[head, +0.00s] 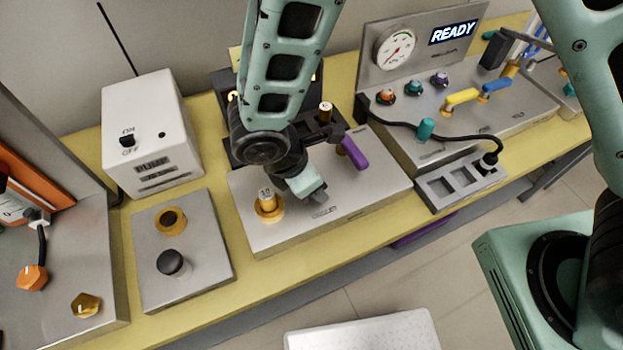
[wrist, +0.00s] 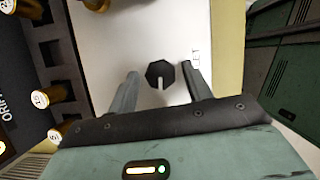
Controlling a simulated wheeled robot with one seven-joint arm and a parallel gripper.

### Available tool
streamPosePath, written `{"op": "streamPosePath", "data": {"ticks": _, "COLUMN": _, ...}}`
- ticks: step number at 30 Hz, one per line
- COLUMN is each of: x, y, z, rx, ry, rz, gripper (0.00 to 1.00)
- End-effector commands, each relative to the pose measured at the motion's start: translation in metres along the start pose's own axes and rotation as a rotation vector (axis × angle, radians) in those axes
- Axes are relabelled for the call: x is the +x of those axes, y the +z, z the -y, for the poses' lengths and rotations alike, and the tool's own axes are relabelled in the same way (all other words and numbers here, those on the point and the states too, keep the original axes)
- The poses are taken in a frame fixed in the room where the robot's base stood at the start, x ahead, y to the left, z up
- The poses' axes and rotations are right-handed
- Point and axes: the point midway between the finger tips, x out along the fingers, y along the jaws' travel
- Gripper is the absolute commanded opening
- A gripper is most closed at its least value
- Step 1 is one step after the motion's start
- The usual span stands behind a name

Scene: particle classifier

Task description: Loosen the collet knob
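A black faceted knob (wrist: 160,74) with a white pointer mark, apparently the collet knob, sits on the pale metal panel (wrist: 115,35) in the wrist view. My gripper (wrist: 160,68) is open, with one finger on each side of the knob and a visible gap on both sides. In the head view my gripper (head: 313,190) is low over the middle panel (head: 365,188). The knob cannot be made out there. A gold collar (head: 268,211) with a numbered cylinder (head: 265,194) upright in it stands to the left of my gripper.
A purple lever (head: 353,152) rises right of my gripper. A dark rack (wrist: 52,60) with gold numbered cylinders lies beside the panel. A gauge console (head: 395,48) reading READY stands right.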

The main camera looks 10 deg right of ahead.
Motion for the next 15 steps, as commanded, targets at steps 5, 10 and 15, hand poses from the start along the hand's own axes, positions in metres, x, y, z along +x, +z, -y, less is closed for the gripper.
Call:
{"op": "streamPosePath", "data": {"ticks": 5, "x": 0.0, "y": 0.0, "z": 0.0, "rx": 0.0, "ry": -0.001, "rz": 0.0, "gripper": 0.56}}
{"op": "streamPosePath", "data": {"ticks": 10, "x": -0.002, "y": 0.0, "z": 0.0, "rx": 0.001, "ry": -0.001, "rz": 0.0, "gripper": 0.56}}
{"op": "streamPosePath", "data": {"ticks": 15, "x": -0.021, "y": 0.0, "z": -0.001, "rx": 0.001, "ry": 0.003, "rz": -0.002, "gripper": 0.56}}
